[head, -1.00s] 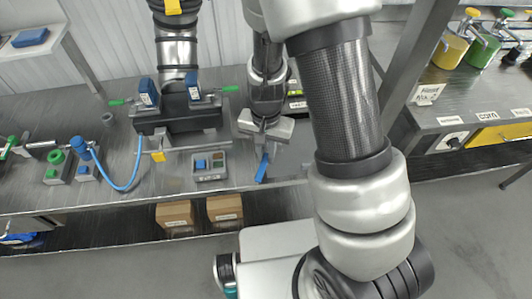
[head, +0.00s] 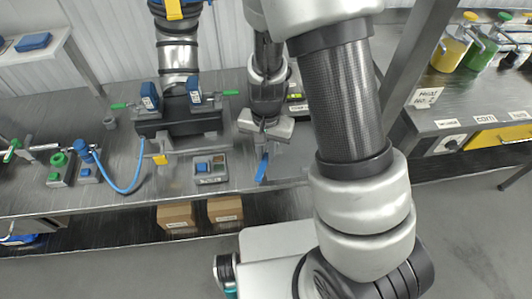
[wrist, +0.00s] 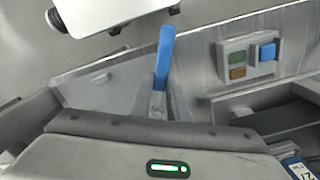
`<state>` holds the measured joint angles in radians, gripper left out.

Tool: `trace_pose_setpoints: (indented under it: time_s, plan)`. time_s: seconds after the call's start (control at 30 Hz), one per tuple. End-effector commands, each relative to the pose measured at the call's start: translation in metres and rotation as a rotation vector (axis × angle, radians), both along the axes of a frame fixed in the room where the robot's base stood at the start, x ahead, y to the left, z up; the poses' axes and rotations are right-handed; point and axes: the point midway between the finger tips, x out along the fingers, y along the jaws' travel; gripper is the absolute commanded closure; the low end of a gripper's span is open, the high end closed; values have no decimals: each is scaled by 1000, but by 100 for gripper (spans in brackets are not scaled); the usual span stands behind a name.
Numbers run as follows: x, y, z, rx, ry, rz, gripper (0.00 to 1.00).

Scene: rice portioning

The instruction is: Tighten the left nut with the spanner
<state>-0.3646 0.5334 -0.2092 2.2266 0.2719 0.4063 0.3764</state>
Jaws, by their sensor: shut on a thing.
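My gripper (head: 262,141) is at the right end of the bench, pointing down. It is shut on a blue-handled tool, taken to be the spanner (head: 263,168). In the wrist view the blue handle (wrist: 165,52) sticks out from between the fingers (wrist: 158,100); the rest of the tool is hidden. To the gripper's left stands a dark flange block (head: 178,124) under a vertical metal pipe (head: 178,52). Two blue labelled parts with green handles, a left one (head: 149,95) and a right one (head: 194,91), sit on it. The nuts themselves are too small to tell.
A grey box with a blue button (head: 210,169) lies left of the gripper, near the bench (head: 120,190) front. A blue hose (head: 137,178) curves on the left. Cardboard boxes (head: 225,210) stand on the shelf below. A side counter (head: 465,115) is at the right.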

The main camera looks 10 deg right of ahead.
Motion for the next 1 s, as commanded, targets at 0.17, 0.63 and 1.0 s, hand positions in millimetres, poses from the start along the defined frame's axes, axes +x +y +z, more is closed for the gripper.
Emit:
trace_pose_setpoints:
  time_s: [0.17, 0.63, 1.0]
  plan:
    - [0, 0, 12, 0, 0, 0, 100]
    - [0, 0, 28, 0, 0, 1, 100]
    - [0, 0, 28, 0, 0, 1, 100]
